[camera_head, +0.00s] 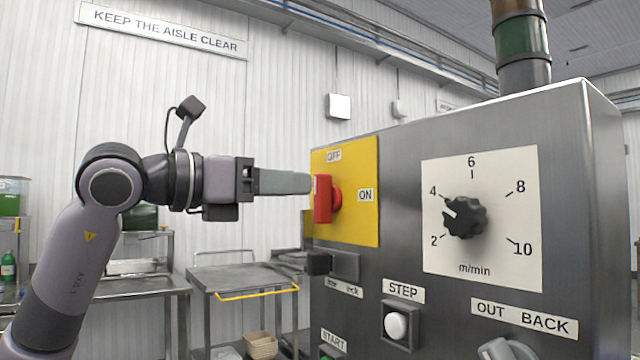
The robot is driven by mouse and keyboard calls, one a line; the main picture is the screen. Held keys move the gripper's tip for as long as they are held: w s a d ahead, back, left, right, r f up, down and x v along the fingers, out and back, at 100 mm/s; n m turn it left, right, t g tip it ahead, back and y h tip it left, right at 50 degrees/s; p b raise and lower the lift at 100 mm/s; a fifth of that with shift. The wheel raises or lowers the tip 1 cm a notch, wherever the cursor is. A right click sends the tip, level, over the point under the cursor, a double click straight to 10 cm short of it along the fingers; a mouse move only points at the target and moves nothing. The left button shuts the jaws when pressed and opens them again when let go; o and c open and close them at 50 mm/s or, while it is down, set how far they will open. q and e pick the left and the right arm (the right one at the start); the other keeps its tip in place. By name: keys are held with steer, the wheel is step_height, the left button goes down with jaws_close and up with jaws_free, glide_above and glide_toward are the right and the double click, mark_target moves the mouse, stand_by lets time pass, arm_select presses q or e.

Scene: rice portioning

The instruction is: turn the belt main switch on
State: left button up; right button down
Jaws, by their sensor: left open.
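The belt main switch (325,200) is a red rotary handle on a yellow plate (362,222) at the left of the steel control box. Its handle stands upright, towards the OFF label (334,156); the ON label (365,195) is to its right. My left gripper (305,183) comes in level from the left, with its fingertips at the handle's upper left edge. It is open, seen side-on so that the fingers overlap. I cannot tell whether they touch the handle or straddle it. My right gripper is not in view.
The control box (398,175) also carries a black speed dial (464,216) pointing near 4, a white STEP button (396,326) and an OUT/BACK selector (508,349). A dark block (318,263) juts out below the switch. A steel table (240,277) stands behind.

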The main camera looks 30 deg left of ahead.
mark_target(315, 186)
arm_select(q)
steer(key=x, duration=0.4)
steer(key=shift+p, duration=0.4)
steer(key=shift+w+d, duration=0.15)
steer(key=shift+w, duration=0.15)
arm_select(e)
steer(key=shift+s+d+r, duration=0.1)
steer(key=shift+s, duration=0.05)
arm_select(q)
jaws_close()
